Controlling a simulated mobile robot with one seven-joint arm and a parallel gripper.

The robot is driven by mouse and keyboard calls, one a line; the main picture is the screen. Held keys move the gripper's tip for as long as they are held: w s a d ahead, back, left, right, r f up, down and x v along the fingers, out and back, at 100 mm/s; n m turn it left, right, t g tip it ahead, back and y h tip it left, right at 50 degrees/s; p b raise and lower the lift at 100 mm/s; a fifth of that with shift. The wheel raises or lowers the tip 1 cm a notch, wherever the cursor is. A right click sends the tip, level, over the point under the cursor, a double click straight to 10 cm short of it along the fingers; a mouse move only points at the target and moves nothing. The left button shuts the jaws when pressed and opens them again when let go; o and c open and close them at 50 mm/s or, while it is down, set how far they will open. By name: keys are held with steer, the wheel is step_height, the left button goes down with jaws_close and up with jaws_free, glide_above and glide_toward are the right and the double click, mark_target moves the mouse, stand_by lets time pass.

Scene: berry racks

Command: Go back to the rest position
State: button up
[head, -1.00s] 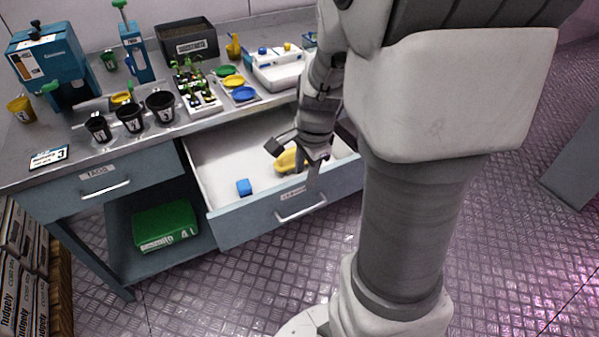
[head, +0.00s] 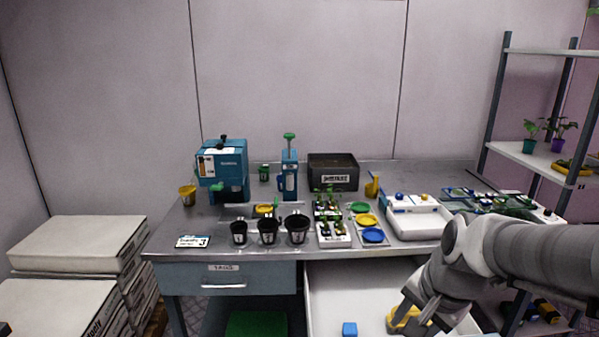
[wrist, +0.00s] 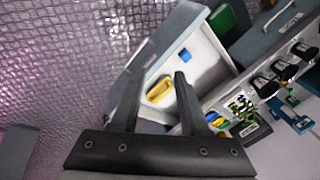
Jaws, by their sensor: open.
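My gripper (head: 418,312) is at the lower right of the head view, over the open white drawer (head: 325,300). In the wrist view my gripper (wrist: 157,98) shows two black fingers spread apart with nothing held between them. A yellow object (head: 401,318) lies in the drawer, partly behind the gripper in the head view; it also shows between the fingers in the wrist view (wrist: 160,89), below them. A blue block (head: 349,329) lies in the drawer to its left.
The bench (head: 185,237) holds black cups (head: 268,230), coloured dishes (head: 366,220), a blue machine (head: 222,165) and a dark box (head: 333,172). A shelf rack (head: 516,152) stands at right. Stacked boxes (head: 75,244) stand at left. Floor (wrist: 60,50) beside the drawer is clear.

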steer(key=s+a+r+n+t+p, duration=0.2)
steer(key=s+a+r+n, duration=0.2)
steer(key=s+r+n, duration=0.4)
steer(key=shift+s+a+r+n+h+p, duration=0.3)
steer(key=shift+s+r+n+h, duration=0.1)
steer(key=shift+r+n, duration=0.65)
steer(key=shift+d+f, duration=0.1)
stand_by(0.5)
steer(key=shift+d, duration=0.1)
steer(key=shift+d, duration=0.15)
